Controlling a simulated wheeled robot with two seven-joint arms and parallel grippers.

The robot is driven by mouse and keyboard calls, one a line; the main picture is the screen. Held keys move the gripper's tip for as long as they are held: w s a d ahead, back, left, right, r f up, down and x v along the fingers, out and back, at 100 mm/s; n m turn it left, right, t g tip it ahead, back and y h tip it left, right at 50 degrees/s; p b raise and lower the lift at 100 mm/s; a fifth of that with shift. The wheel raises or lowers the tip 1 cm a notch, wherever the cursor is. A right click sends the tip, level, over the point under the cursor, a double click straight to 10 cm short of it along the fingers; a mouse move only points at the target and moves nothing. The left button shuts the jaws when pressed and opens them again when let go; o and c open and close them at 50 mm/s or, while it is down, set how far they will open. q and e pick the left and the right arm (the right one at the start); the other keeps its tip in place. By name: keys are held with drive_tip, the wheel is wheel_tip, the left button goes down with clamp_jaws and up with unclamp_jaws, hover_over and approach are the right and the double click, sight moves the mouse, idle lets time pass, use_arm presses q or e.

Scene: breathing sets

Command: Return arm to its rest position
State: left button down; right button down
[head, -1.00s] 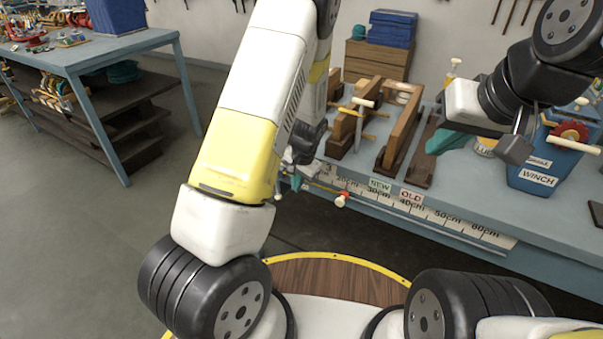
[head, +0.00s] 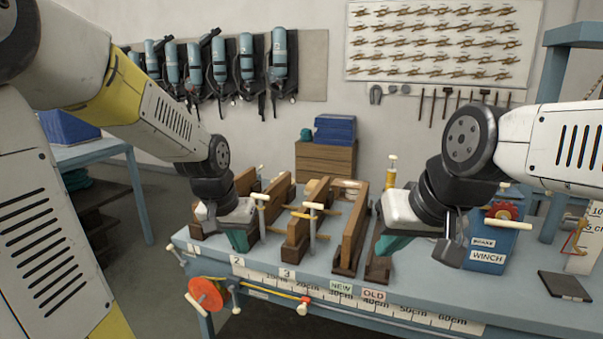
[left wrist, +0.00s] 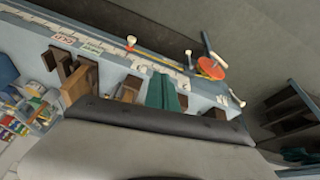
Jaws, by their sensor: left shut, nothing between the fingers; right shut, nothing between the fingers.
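My left gripper (head: 238,240) comes in from the left over the left end of the workbench (head: 400,285). Its teal fingers point down, closed together and empty, in front of the wooden racks. In the left wrist view, the closed teal fingers (left wrist: 166,93) show above the bench's ruler edge. My right gripper (head: 394,244) is over the bench's middle, right of the wooden frames, its teal fingers together with nothing seen between them. The frames partly hide behind both grippers, so I cannot tell their exact clearance.
Wooden racks (head: 298,232) with upright clamps stand close beside my left gripper. A blue winch box (head: 490,250) stands right of my right gripper. An orange-red reel (head: 205,294) sticks out from the bench front. A dark flat plate (head: 565,286) lies at right.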

use_arm(q)
drive_tip(key=s+r+t, duration=0.1)
drive_tip(key=s+r, duration=0.3)
drive_tip(key=s, duration=0.3)
drive_tip(key=s+r+n+t, duration=0.1)
drive_tip(key=s+r, duration=0.4)
drive_tip(key=s, duration=0.2)
drive_tip(key=shift+a+r+h, duration=0.25)
drive_tip(key=shift+h, duration=0.15)
